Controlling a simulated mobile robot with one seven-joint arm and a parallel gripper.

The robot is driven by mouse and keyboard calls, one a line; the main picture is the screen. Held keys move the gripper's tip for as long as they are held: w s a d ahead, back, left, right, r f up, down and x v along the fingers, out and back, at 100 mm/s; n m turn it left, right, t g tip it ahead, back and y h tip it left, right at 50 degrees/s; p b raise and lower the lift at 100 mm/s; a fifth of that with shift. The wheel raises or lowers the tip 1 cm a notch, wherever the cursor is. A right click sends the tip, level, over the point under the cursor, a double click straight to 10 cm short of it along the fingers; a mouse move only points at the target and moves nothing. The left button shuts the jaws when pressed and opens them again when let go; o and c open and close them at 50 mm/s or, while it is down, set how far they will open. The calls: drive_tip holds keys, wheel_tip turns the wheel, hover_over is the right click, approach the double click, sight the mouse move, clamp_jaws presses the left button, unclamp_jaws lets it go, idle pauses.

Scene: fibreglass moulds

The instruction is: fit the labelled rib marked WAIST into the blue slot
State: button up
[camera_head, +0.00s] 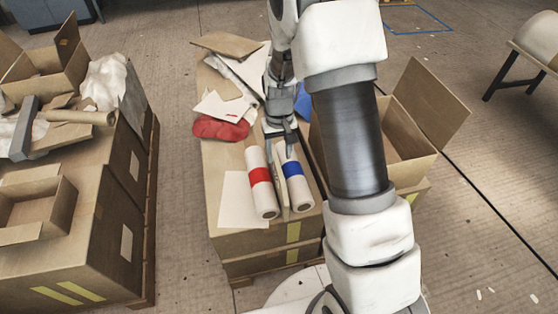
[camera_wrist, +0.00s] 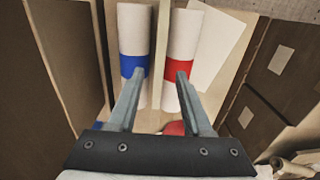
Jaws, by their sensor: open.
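No label reading WAIST can be read in either view, and I cannot pick out the blue slot for certain. Two white rolls lie side by side on a cardboard box: one with a red band (camera_head: 260,176) and one with a blue band (camera_head: 295,170). A thin tan strip (camera_head: 279,182) stands between them; I cannot tell whether it is a rib. My gripper (camera_head: 287,150) is above the far end of the rolls. In the wrist view my gripper (camera_wrist: 157,76) is open and empty, its fingertips over the blue-banded roll (camera_wrist: 133,66) and red-banded roll (camera_wrist: 179,70).
A red pad (camera_head: 220,129), papers and cardboard scraps lie at the box's far end. A blue piece (camera_head: 303,101) shows behind my arm. An open carton (camera_head: 408,135) stands close on the right. Stacked boxes (camera_head: 95,225) stand left, across a floor gap.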

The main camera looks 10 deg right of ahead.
drive_tip(key=s+r+t, duration=0.2)
drive_tip(key=s+r, duration=0.5)
drive_tip(key=r, duration=0.5)
drive_tip(key=s+r+t, duration=0.2)
drive_tip(key=s+r, duration=0.5)
drive_tip(key=r, duration=0.6)
drive_tip(key=s+r+t, duration=0.1)
drive_tip(key=s+r, duration=0.1)
drive_tip(key=s, duration=0.5)
drive_tip(key=shift+s+d+r+t, duration=0.15)
drive_tip(key=shift+s+d+t, duration=0.15)
drive_tip(key=shift+s+d, duration=0.05)
drive_tip(key=shift+o, duration=0.4)
drive_tip(key=shift+s, duration=0.2)
drive_tip(key=g+b, duration=0.3)
drive_tip(key=g, duration=0.3)
hover_over(280, 168)
wheel_tip(280, 168, down, 20)
wheel_tip(280, 168, down, 13)
drive_tip(key=b, duration=0.4)
drive_tip(key=shift+r, duration=0.1)
drive_tip(key=f+b, duration=0.1)
drive_tip(key=f, duration=0.1)
drive_tip(key=f+b, duration=0.2)
drive_tip(key=f, duration=0.1)
drive_tip(key=shift+w+a+f, duration=0.15)
drive_tip(key=shift+w, duration=0.05)
clamp_jaws()
